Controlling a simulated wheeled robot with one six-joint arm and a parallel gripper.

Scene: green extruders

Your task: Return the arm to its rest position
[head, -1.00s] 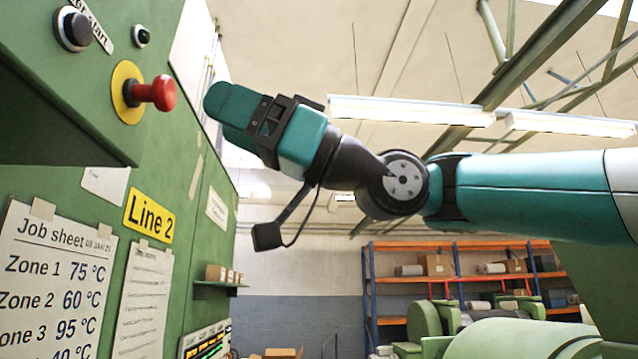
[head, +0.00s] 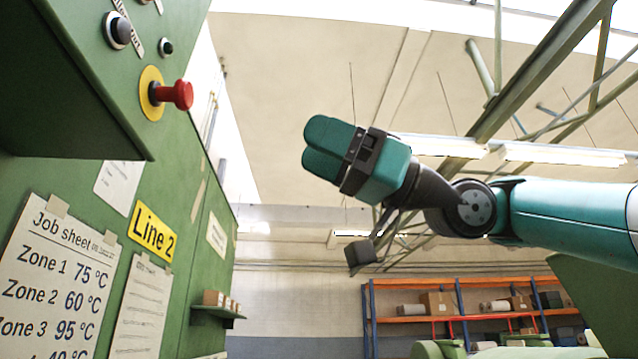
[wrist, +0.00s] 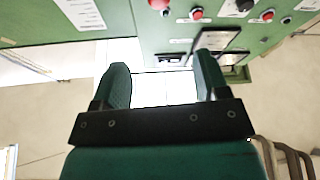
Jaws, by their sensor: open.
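My gripper (head: 318,147) is in the middle of the head view, on the end of my teal arm, which comes in from the right. It points left and slightly up toward the green machine, with a clear gap of air between them. In the wrist view, the two green fingers of my gripper (wrist: 163,85) stand apart with nothing between them. The gripper is open and empty.
The green machine panel (head: 70,80) fills the left, with a red mushroom button (head: 178,95) on a yellow ring, a Line 2 sign (head: 151,232) and a job sheet (head: 55,280). An orange and blue rack (head: 460,285) stands far behind. Open air surrounds my gripper.

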